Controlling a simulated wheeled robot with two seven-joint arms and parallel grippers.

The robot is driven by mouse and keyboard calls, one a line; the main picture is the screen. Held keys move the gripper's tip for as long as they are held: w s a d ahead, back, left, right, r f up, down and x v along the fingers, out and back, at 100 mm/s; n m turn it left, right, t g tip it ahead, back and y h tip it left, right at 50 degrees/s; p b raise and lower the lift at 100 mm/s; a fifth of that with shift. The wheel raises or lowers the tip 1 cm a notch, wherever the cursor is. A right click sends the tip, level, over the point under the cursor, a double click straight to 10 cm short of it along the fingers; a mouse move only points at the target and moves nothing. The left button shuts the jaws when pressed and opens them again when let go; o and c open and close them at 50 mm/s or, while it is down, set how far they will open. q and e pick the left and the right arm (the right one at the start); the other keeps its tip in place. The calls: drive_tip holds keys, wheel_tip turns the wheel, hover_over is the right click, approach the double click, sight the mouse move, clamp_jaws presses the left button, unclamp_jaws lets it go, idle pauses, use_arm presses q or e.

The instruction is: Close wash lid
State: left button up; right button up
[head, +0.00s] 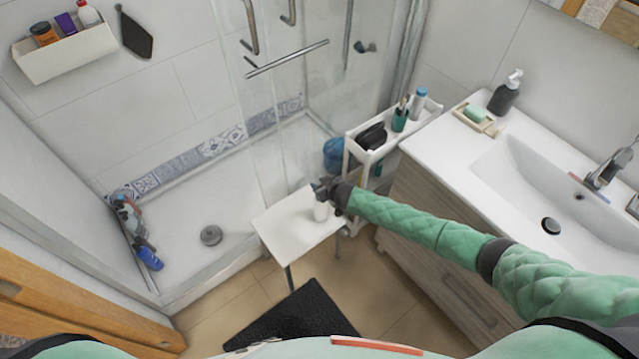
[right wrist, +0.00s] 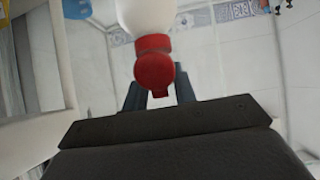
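The wash is a white bottle (head: 321,211) standing on a small white table (head: 290,232) in the head view. In the right wrist view the white bottle (right wrist: 148,14) shows a red cap (right wrist: 153,44) with its round red lid (right wrist: 155,76) swung out toward my gripper. My right gripper (head: 324,187) is at the top of the bottle. In the right wrist view its two dark fingers (right wrist: 160,96) stand apart, one on each side of the lid. I cannot tell whether they touch it. My left gripper is out of view.
A white cart (head: 352,150) with toiletries stands behind the table. A glass shower screen (head: 270,120) rises behind the table. A dark mat (head: 295,318) lies on the floor in front.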

drive_tip(key=shift+o, duration=0.5)
drive_tip(key=shift+r, duration=0.1)
drive_tip(key=shift+s+d+r, duration=0.2)
drive_tip(key=shift+s+d, duration=0.05)
drive_tip(key=shift+s, duration=0.05)
use_arm(q)
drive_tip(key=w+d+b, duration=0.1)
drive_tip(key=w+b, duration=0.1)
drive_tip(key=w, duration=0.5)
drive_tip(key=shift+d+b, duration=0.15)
drive_tip(key=shift+b, duration=0.2)
use_arm(e)
drive_tip(key=v, duration=0.7)
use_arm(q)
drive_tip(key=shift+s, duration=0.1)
